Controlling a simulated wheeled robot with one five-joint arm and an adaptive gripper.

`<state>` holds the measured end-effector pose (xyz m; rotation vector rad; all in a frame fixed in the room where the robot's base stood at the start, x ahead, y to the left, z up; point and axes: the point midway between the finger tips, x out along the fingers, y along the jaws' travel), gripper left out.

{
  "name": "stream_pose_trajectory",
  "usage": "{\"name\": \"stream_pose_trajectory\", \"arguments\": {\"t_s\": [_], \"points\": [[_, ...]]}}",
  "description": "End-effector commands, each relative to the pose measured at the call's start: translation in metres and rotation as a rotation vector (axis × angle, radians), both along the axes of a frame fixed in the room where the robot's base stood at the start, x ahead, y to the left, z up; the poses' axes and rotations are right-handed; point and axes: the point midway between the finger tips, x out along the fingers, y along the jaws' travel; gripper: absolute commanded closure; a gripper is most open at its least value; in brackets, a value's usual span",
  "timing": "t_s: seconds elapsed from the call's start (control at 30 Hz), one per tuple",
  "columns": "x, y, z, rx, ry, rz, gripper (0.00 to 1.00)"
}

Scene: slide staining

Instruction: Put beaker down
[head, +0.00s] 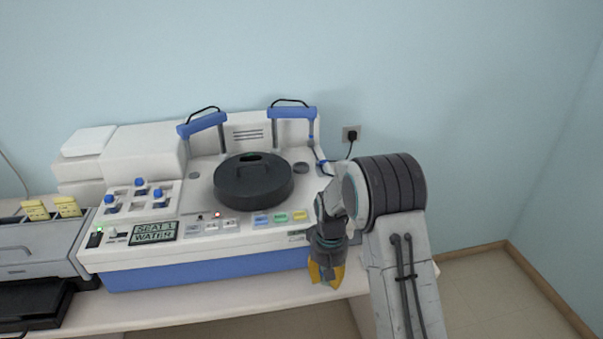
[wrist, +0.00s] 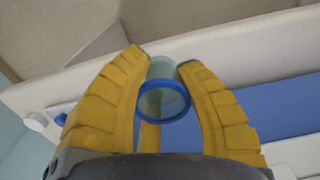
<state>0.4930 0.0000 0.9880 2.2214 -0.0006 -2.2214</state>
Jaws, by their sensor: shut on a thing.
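The beaker (wrist: 163,100) is a clear vessel with a blue rim, held between the yellow fingers of my gripper (wrist: 163,62) in the wrist view. The fingers close on it from both sides, and its rim faces the camera. In the head view my gripper (head: 326,274) points down at the front right of the staining machine, above the bench's front edge. The beaker is mostly hidden by the fingers there. I cannot tell whether its base touches anything.
A white and blue staining machine (head: 200,270) with a round black lid (head: 253,181) fills the middle of the white bench (head: 180,314). A grey device (head: 40,248) stands at the left. A narrow bare strip of bench runs along the front.

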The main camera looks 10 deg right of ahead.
Motion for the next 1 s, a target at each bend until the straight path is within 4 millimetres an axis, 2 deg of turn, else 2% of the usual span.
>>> {"name": "stream_pose_trajectory", "arguments": {"t_s": [0.43,0.47,0.5,0.77,1.0], "points": [[0.0,0.0,-0.052,0.0,0.0,0.0,0.92],[0.001,0.0,-0.049,0.0,-0.003,0.01,0.92],[0.004,0.0,-0.033,0.0,-0.008,0.061,0.92],[0.01,0.0,0.022,-0.001,-0.005,0.39,0.92],[0.018,0.0,0.085,-0.001,-0.003,0.774,0.92]]}}
